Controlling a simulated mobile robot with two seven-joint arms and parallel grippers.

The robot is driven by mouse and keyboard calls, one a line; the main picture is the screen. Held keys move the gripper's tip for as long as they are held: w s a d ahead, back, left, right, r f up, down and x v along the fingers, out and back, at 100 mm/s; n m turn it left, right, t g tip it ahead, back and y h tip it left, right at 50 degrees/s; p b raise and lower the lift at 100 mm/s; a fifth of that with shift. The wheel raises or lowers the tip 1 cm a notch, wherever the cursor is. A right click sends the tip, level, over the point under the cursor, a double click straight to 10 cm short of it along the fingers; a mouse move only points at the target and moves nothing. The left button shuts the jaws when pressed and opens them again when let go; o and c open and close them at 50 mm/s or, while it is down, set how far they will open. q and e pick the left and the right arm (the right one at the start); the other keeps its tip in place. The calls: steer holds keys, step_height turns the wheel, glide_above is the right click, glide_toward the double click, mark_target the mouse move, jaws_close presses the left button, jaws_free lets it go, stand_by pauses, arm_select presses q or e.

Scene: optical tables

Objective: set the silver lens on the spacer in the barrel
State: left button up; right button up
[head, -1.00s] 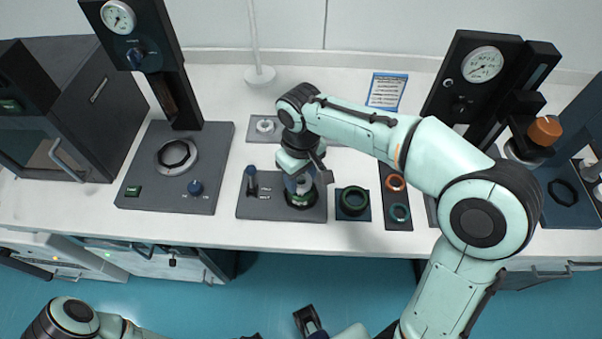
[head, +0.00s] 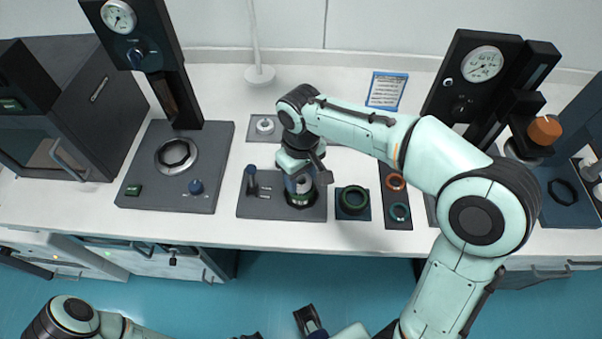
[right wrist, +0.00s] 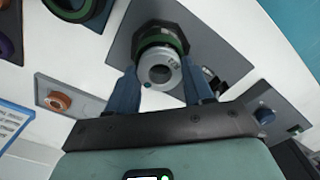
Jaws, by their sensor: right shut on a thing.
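My right gripper (head: 299,187) is shut on the silver lens, a bright ring with a clear centre. In the right wrist view the lens (right wrist: 160,70) sits between the two blue fingers of this gripper (right wrist: 160,88). The barrel, with a green ring (right wrist: 160,38), stands on a grey plate just beyond the lens. In the head view the barrel (head: 300,201) is right below the fingers. I cannot tell whether lens and barrel touch. The spacer is hidden.
The grey plate (head: 262,208) also bears a blue-topped post (head: 251,178). To its right are a green ring on a blue pad (head: 353,202) and a dark strip with orange (head: 396,182) and teal (head: 400,212) rings. A gauge station (head: 165,185) stands left.

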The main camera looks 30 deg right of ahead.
steer(key=shift+f, duration=0.35)
stand_by(1.1)
steer(key=o, duration=1.1)
step_height(320, 180, up, 13)
steer(key=p, duration=0.2)
steer(key=shift+r+p, duration=0.2)
steer(key=shift+p, duration=0.1)
